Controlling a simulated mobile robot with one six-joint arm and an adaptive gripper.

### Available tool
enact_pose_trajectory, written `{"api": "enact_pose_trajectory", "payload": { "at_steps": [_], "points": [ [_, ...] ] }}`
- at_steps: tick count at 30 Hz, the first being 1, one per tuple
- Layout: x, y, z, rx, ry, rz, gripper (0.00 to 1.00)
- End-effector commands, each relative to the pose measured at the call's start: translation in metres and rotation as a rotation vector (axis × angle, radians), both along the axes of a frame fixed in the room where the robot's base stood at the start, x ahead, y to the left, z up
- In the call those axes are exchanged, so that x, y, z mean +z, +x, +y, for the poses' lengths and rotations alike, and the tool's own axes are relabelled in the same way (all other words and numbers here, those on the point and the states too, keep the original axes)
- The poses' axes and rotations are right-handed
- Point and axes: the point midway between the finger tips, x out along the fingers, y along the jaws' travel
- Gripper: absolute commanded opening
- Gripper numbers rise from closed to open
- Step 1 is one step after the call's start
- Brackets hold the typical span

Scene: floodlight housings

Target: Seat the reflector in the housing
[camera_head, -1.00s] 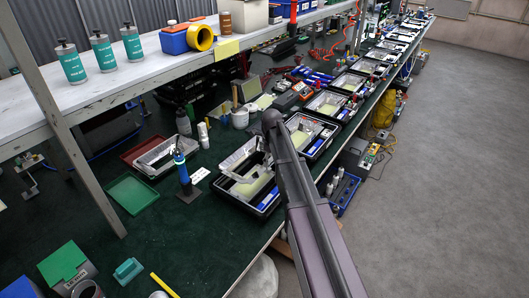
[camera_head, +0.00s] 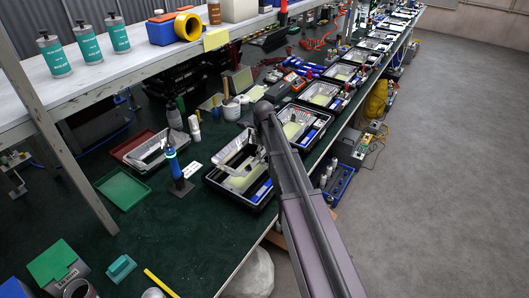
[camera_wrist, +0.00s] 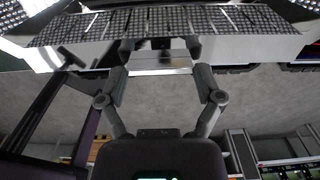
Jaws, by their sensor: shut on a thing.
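My gripper (camera_wrist: 158,48) is shut on the near wall of the reflector, a bright silver piece (camera_wrist: 235,22) with a dimpled inner face that fills the top of the wrist view. In the head view the silver reflector (camera_head: 233,152) is at the nearest black housing (camera_head: 222,190) on the bench, in front of my arm. Yellowish and blue parts show inside this housing. My gripper is mostly hidden by my arm there. I cannot tell whether the reflector touches the housing or is held just above it.
A red tray (camera_head: 118,152) with another silver part lies left, beside a green tray (camera_head: 122,188). A blue upright tool (camera_head: 173,163) stands close left of the housing. More housings (camera_head: 323,94) line the bench to the back right. Grey floor is free at right.

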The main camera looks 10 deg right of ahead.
Motion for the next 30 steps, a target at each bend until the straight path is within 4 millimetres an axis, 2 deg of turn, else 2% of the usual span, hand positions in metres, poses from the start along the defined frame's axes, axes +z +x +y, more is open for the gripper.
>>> {"api": "enact_pose_trajectory", "payload": {
  "at_steps": [3, 15, 30],
  "points": [
    [-0.012, 0.000, 0.000, 0.000, 0.000, 0.000, 0.34],
    [-0.037, 0.000, -0.001, -0.001, 0.000, 0.000, 0.34],
    [-0.044, 0.000, -0.002, -0.002, 0.000, 0.000, 0.34]
  ]
}}
